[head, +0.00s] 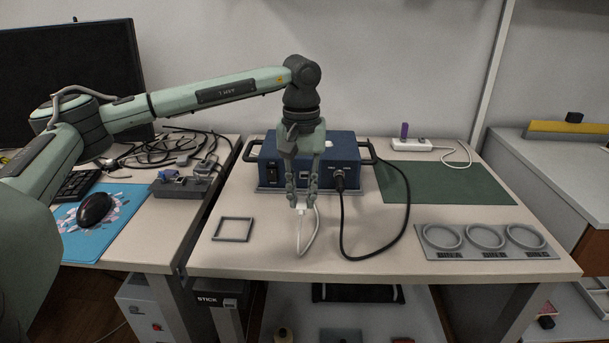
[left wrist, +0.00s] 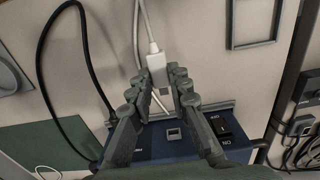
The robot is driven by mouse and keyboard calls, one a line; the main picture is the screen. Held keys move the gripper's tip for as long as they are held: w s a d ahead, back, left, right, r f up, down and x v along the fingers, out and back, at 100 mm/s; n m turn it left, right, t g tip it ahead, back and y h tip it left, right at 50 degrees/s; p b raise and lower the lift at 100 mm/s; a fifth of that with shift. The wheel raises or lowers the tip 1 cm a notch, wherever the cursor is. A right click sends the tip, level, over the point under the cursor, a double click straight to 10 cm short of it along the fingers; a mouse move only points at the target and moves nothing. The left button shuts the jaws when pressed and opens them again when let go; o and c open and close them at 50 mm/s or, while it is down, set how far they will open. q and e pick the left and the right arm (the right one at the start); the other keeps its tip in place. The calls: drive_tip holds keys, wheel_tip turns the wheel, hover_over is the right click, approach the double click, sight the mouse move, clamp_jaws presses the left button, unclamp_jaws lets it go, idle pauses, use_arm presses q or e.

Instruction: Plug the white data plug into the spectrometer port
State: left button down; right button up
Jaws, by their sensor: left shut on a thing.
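The blue spectrometer box (head: 345,177) stands on the light table, its front facing me, with a black cable plugged in at its right side. My left gripper (head: 301,203) hangs in front of the box, pointing down, and is shut on the white data plug (head: 301,208). In the left wrist view the white plug (left wrist: 157,68) sits between the fingertips of the left gripper (left wrist: 160,78), its white cable running away from the box. A square port (left wrist: 173,135) shows on the box front, apart from the plug. My right gripper is not in view.
A black cable (head: 343,225) loops over the table right of the plug. A grey square frame (head: 233,229) lies at left, a tray with three rings (head: 485,241) at right. A green mat (head: 440,183) and white power strip (head: 410,144) are behind.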

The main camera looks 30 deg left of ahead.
sight(303, 177)
use_arm(q)
drive_tip(key=shift+w+a+r, duration=0.1)
drive_tip(key=shift+w, duration=0.15)
drive_tip(key=shift+w+a+p, duration=0.1)
drive_tip(key=shift+w+a, duration=0.4)
drive_tip(key=shift+w, duration=0.25)
drive_tip(key=shift+w+a+p, duration=0.1)
drive_tip(key=shift+w+a, duration=0.35)
drive_tip(key=shift+w, duration=0.35)
drive_tip(key=shift+w+a+p, duration=0.1)
drive_tip(key=shift+w+a, duration=0.4)
drive_tip(key=shift+w, duration=0.25)
drive_tip(key=c, duration=1.9)
unclamp_jaws()
drive_tip(key=shift+c, duration=0.2)
clamp_jaws()
